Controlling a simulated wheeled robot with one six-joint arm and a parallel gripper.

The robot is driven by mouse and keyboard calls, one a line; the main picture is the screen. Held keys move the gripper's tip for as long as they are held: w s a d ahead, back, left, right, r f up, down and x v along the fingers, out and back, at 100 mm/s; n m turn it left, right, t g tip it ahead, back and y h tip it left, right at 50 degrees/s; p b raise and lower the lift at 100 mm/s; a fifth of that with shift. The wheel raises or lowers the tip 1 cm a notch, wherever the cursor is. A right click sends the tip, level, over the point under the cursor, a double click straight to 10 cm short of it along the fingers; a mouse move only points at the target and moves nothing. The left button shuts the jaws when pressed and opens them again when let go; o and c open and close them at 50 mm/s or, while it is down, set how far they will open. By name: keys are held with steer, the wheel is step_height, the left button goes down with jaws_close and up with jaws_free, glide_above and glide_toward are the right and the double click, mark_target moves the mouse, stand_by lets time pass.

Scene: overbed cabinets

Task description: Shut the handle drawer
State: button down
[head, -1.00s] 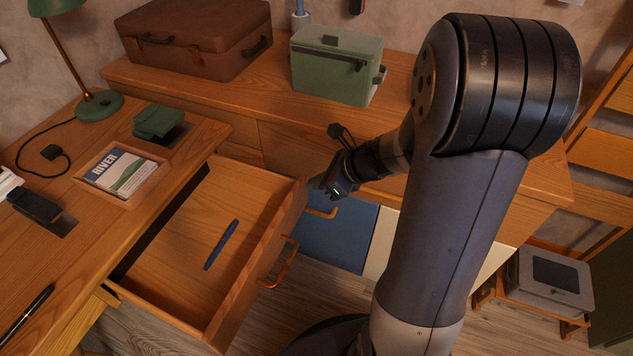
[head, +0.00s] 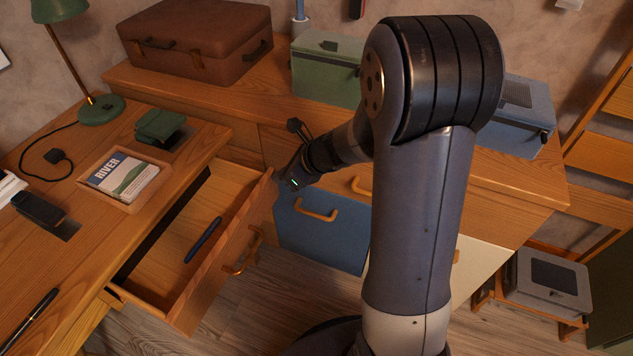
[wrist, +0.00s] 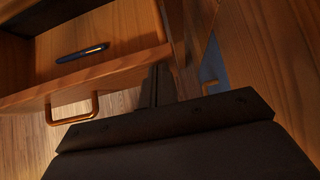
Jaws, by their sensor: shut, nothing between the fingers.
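The handle drawer (head: 165,255) is a wooden drawer in the desk at left, partly pulled out, with a blue pen (head: 203,240) lying inside. Its bronze loop handle (head: 243,250) is on the front panel and also shows in the wrist view (wrist: 72,107). My gripper (head: 279,186) is shut and empty, at the far end of the drawer's front panel. In the wrist view the dark fingers (wrist: 158,85) are close to the panel's outer side, right of the handle. Whether they touch the panel is hard to tell.
A blue cabinet front (head: 322,228) with a handle stands just right of my gripper. The desk top holds a book tray (head: 122,180), a lamp (head: 100,108) and a black pen (head: 30,320). Open wooden floor (head: 260,310) lies before the drawer.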

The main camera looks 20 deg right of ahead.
steer(key=w+a+p, duration=0.3)
steer(key=w+a, duration=0.5)
steer(key=a, duration=0.3)
steer(key=shift+w+p, duration=0.4)
